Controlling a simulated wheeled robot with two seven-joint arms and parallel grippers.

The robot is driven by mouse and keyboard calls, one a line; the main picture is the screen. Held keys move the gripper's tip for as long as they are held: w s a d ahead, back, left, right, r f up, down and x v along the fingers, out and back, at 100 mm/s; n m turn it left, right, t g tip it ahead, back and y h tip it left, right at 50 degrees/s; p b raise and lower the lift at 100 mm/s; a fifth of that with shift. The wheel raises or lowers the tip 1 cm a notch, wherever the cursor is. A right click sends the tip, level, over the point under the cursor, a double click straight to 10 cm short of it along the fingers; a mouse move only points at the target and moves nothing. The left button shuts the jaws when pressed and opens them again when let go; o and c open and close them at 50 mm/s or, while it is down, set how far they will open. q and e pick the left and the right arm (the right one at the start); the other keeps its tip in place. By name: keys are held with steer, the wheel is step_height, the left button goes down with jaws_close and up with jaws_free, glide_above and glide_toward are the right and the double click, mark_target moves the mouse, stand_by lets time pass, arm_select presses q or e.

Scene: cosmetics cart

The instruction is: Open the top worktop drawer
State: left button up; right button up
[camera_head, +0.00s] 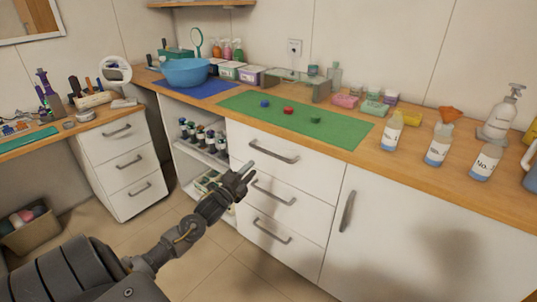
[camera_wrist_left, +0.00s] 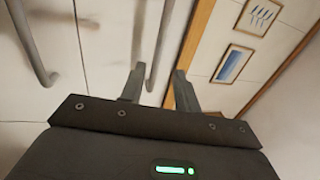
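The top worktop drawer (camera_head: 300,160) is the white front just under the wooden worktop, and it looks closed. Its grey bar handle (camera_head: 275,152) also shows in the left wrist view (camera_wrist_left: 161,45), lined up with the gap between my fingers. My left gripper (camera_head: 247,170) is in front of the drawers, just below and left of that handle. In the left wrist view its two fingers (camera_wrist_left: 159,88) stand apart with a gap between them. I cannot tell whether the handle lies between the fingertips or beyond them. My right gripper is out of view.
The middle drawer handle (camera_head: 273,194) and bottom drawer handle (camera_head: 271,231) are below. A cupboard door handle (camera_head: 347,211) is at right, and open shelves (camera_head: 203,143) with bottles are at left. A green mat (camera_head: 340,131) and several bottles stand on the worktop (camera_head: 405,165).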

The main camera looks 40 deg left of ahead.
mark_target(270, 152)
arm_select(q)
steer(key=w, duration=0.3)
steer(key=w+r, duration=0.1)
steer(key=w, duration=0.3)
steer(key=w+r, duration=0.1)
steer(key=w, duration=0.3)
steer(key=shift+d, duration=0.35)
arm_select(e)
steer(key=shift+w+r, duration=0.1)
